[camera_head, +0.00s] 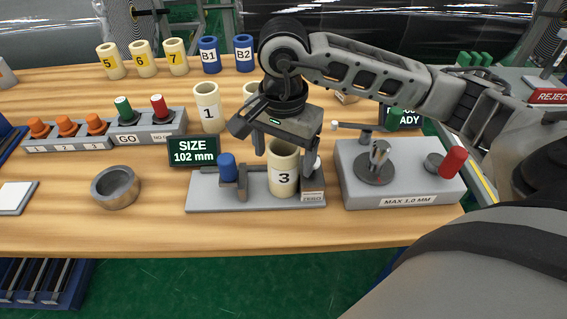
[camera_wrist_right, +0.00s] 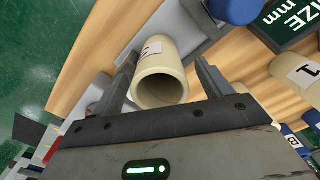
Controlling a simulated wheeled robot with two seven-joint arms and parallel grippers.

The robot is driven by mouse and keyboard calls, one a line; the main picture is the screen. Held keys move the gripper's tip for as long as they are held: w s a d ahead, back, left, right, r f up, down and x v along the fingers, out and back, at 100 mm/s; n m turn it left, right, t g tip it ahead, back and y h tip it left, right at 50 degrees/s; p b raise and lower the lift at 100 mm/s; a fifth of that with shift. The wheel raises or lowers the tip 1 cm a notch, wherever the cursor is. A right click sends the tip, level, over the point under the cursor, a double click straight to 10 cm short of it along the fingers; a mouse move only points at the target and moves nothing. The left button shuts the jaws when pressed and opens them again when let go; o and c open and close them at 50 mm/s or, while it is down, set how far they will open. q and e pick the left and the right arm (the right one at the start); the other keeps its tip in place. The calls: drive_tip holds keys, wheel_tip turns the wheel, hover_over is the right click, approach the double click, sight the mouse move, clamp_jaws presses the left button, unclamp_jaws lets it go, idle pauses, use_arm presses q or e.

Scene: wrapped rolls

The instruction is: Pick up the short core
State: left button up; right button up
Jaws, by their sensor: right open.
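A cream core labelled 3 (camera_head: 283,163) stands upright on the grey measuring fixture (camera_head: 215,203), whose display (camera_head: 193,151) reads SIZE 102 mm. My right gripper (camera_head: 286,147) is open above the fixture, with its fingers on either side of core 3's top. In the right wrist view the core's open end (camera_wrist_right: 160,88) shows between the two spread fingers; I cannot tell whether they touch it. Core 1 (camera_head: 208,96) stands behind, and another cream core (camera_head: 250,89) is mostly hidden by my right arm. Which core is short is not marked. My left gripper is out of view.
Cores 5 (camera_head: 110,62), 6 (camera_head: 143,60) and 7 (camera_head: 176,57) stand at the back beside blue B1 (camera_head: 209,55) and B2 (camera_head: 244,53). A metal ring (camera_head: 115,187) lies left of the fixture. A grey device (camera_head: 400,177) marked MAX 1.0 MM stands to its right.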

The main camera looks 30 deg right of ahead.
drive_tip(key=c, duration=1.2)
